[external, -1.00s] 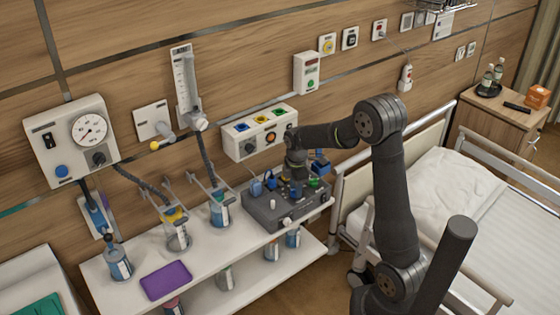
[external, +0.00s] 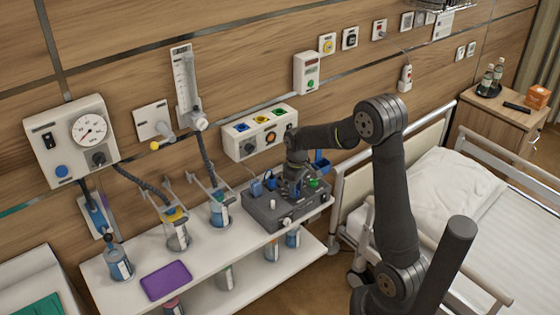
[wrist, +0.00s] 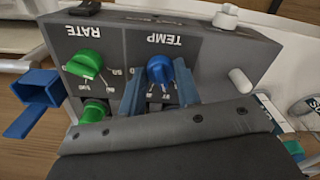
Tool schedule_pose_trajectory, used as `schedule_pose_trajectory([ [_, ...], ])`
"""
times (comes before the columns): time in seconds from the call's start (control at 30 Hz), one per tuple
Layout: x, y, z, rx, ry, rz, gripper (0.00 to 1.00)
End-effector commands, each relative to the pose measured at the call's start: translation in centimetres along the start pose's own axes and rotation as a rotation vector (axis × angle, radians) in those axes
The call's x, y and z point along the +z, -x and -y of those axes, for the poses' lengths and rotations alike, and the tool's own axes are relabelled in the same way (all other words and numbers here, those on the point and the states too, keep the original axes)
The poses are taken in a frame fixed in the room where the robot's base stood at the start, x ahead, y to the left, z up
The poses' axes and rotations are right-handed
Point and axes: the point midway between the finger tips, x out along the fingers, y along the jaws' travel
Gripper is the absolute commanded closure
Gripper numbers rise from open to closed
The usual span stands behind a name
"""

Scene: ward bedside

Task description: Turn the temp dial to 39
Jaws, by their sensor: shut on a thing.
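The grey control box (external: 262,213) stands on the white shelf, with my gripper (external: 293,188) down at its top panel. In the wrist view the panel of the box (wrist: 118,42) appears upside down. Its blue TEMP dial (wrist: 160,69) sits between the two blue fingers of my gripper (wrist: 158,76), which is shut on it. The scale marks around the dial are partly hidden by the fingers, and I cannot read the setting. A green RATE dial (wrist: 84,63) is to the left of it in the wrist view.
Another green knob (wrist: 95,110) and a blue bracket-like part (wrist: 38,90) are close to my gripper. A white post (wrist: 240,80) stands on the other side. A purple tablet-like item (external: 166,280) lies on the shelf. The bed (external: 500,250) is to the right.

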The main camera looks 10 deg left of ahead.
Motion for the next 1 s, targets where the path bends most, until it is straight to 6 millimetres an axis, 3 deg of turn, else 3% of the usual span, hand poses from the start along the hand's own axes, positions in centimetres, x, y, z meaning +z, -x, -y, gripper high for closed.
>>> schedule_pose_trajectory([
  [1.0, -0.06, -0.08, 0.35, 0.000, -0.932, 0.004, 0.93],
])
